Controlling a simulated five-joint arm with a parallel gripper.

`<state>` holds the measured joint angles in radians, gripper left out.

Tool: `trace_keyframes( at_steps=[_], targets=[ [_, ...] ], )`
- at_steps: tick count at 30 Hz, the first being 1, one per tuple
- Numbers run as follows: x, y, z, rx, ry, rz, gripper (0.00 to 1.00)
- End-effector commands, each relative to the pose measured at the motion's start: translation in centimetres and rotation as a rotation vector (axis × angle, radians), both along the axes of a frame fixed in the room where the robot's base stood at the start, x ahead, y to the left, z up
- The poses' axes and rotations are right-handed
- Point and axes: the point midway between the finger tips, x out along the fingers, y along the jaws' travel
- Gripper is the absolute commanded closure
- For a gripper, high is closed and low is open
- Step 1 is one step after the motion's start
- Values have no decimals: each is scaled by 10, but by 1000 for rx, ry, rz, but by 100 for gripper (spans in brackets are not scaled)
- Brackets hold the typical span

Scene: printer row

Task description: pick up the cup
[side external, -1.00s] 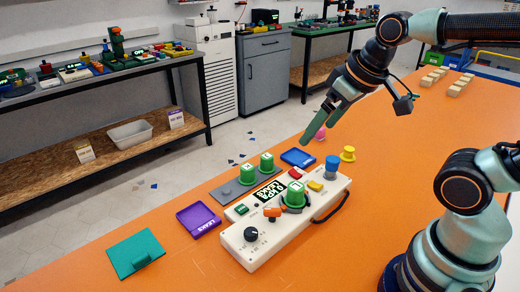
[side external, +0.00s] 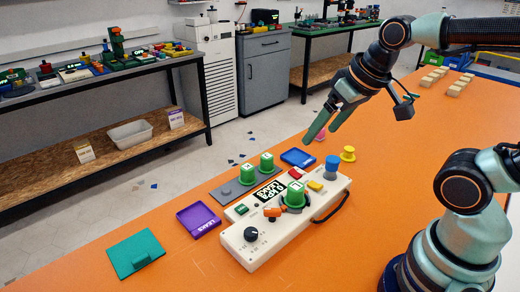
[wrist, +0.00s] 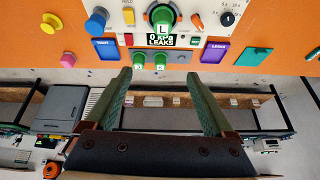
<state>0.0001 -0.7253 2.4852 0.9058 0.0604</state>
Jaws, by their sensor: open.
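Green cups are in view. One marked L (side external: 295,194) stands upright in a ring on the white test box (side external: 262,252); this cup also shows at the top of the wrist view (wrist: 163,16). Two more green cups, the left one (side external: 247,174) and the right one (side external: 266,161), stand on a grey plate (side external: 225,191) behind the box. In the wrist view they sit beyond my fingertips, one left (wrist: 138,61) and one right (wrist: 161,61). My gripper (side external: 319,134) is open and empty, in the air behind the box, above and right of the plate's cups.
A blue tray (side external: 297,158), a purple tray (side external: 198,219) and a green plate (side external: 135,252) lie around the box. A blue knob (side external: 332,163) stands on the box; a yellow piece (side external: 348,154) and a pink piece (wrist: 68,60) are nearby.

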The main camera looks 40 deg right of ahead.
Motion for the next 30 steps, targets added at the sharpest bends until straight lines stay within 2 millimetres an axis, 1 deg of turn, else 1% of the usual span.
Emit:
trace_keyframes(
  at_steps=[2, 5, 12, 18, 21, 25, 28, 30],
  targets=[
    [3, 0, -3, 46, 36, -92, 12],
    [10, -1, -8, 127, 94, -279, 12],
    [28, -2, -27, 299, 242, -832, 12],
    [41, -3, -46, 375, 325, -1288, 12],
    [46, -3, -55, 389, 346, -1463, 12],
    [49, -4, -62, 398, 356, -1606, 12],
    [50, -4, -66, 400, 358, -1654, 12],
    [50, -4, -74, 398, 360, -1662, 12]
  ],
)
